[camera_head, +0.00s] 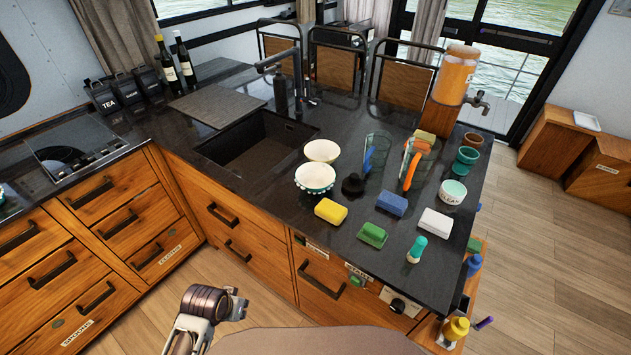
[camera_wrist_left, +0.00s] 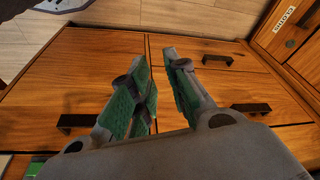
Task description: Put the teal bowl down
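A bowl with a white inside and a teal patterned outside (camera_head: 315,178) stands upright on the dark counter (camera_head: 270,190), near its front edge. A cream bowl (camera_head: 322,150) stands right behind it. A smaller white-and-teal bowl (camera_head: 452,192) stands farther right; I cannot tell which bowl the task names. My left gripper (camera_head: 238,304) is low in front of the drawers, apart from every bowl. In the left wrist view its green-padded fingers (camera_wrist_left: 160,82) are apart with nothing between them. My right gripper is not in view.
A sink (camera_head: 255,150) lies left of the bowls. Sponges in yellow (camera_head: 330,211), green (camera_head: 372,235), blue (camera_head: 392,204) and white (camera_head: 435,222) lie to the right. A drink dispenser (camera_head: 455,75) stands at the back. Bare counter lies between the sink and the front edge.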

